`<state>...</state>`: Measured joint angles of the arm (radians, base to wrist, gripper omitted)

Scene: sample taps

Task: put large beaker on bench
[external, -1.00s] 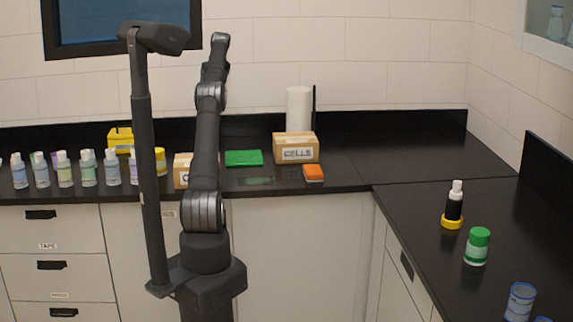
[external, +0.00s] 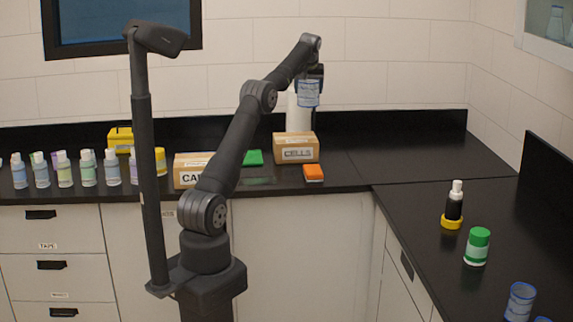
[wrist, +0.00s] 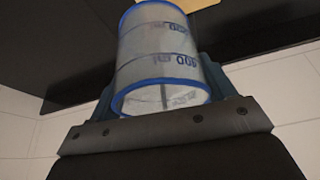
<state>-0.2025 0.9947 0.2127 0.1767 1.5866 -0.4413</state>
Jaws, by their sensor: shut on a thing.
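The large beaker (external: 308,94) is clear with blue rims and markings. My gripper (external: 311,78) is shut on it and holds it in the air in front of the white paper roll, above the back bench (external: 400,160). In the wrist view the beaker (wrist: 160,65) sits between the two fingers of my gripper (wrist: 165,90), with "400 ml" print showing. Its fingers are mostly hidden in the external view.
Several bottles line the left. The right bench holds a black bottle (external: 454,205), a green-capped jar (external: 477,246) and another blue-rimmed beaker (external: 519,301). The back right corner is clear.

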